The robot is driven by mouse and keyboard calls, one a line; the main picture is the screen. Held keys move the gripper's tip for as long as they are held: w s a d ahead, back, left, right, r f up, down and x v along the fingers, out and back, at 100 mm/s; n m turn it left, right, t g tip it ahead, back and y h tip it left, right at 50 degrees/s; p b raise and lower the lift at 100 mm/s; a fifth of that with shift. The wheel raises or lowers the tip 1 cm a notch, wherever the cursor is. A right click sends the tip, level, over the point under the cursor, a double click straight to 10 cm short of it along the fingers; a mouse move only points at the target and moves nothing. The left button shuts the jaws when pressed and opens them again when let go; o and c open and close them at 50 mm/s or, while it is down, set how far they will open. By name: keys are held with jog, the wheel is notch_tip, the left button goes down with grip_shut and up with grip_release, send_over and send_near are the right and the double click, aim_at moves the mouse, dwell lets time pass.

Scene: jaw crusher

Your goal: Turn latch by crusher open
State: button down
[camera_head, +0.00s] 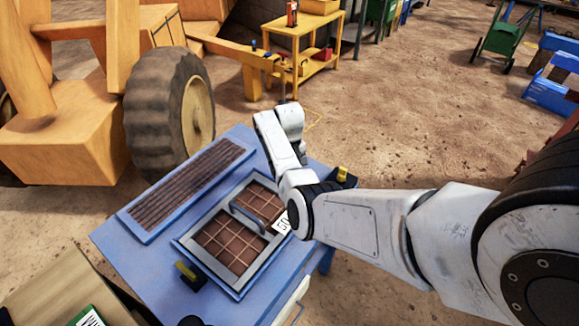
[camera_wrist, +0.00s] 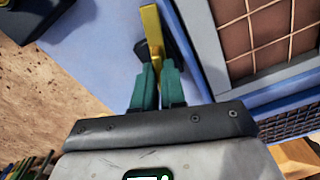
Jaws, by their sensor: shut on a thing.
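A blue crusher table (camera_head: 130,255) carries a hinged grate panel (camera_head: 190,243) with a grey frame and a brown grid. In the wrist view, my gripper (camera_wrist: 157,68) has green fingers shut on a yellow latch handle (camera_wrist: 152,28). The latch has a black base and sits beside the panel frame (camera_wrist: 203,45). The handle runs roughly along the frame edge, not across it. Another black and yellow latch (camera_head: 186,273) is at the near left of the panel.
A black and yellow fitting (camera_head: 343,176) shows at the table's right corner, close to my arm. A long dark grate (camera_head: 185,190) lies left of the panel. A large wheel (camera_head: 165,105) stands behind the table. Sandy ground right of the table is open.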

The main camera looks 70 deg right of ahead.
jog(key=shift+w+r+n+p, duration=0.1)
jog(key=shift+n+p, duration=0.25)
jog(key=shift+n, duration=1.35)
jog(key=c, duration=1.2)
grip_release()
notch_tip(320, 180, up, 11)
